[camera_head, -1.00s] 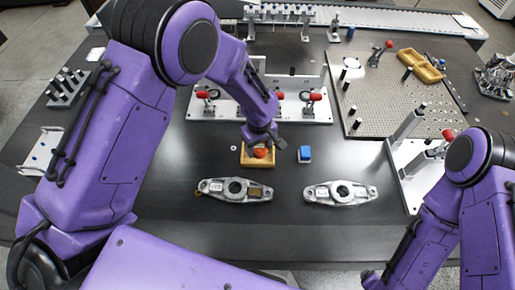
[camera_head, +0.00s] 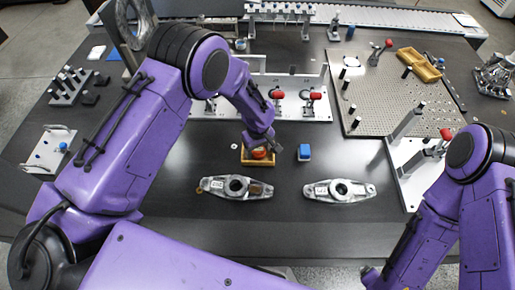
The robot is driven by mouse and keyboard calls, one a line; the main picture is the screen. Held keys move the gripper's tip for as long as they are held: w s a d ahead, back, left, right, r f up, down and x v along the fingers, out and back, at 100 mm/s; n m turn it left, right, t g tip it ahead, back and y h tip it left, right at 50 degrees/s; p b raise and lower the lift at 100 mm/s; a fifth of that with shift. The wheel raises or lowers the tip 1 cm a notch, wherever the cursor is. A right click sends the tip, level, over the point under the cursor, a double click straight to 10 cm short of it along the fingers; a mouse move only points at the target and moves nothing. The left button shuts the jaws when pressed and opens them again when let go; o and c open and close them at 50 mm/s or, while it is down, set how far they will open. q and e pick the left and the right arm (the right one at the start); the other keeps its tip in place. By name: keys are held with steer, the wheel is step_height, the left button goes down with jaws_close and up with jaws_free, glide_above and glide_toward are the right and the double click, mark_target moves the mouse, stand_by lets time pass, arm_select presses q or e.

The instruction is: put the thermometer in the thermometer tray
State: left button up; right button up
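A small orange-brown tray (camera_head: 246,158) sits on the dark table near the middle, and I take it for the thermometer tray. A round red-orange thing (camera_head: 260,153) shows in it; whether this is the thermometer is not clear. My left gripper (camera_head: 259,146) points down right over this tray, close to the red-orange thing. Its fingers are small and partly hidden, so whether they hold anything cannot be told.
A blue block (camera_head: 304,153) stands just right of the tray. Two grey metal castings (camera_head: 236,187) (camera_head: 339,190) lie in front. Behind is a fixture plate with red-handled clamps (camera_head: 315,103). A perforated plate (camera_head: 385,105) is at right. The table front is clear.

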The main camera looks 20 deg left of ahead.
mark_target(258, 150)
arm_select(q)
steer(key=shift+r, duration=0.25)
step_height(258, 150, up, 12)
steer(key=b, duration=0.1)
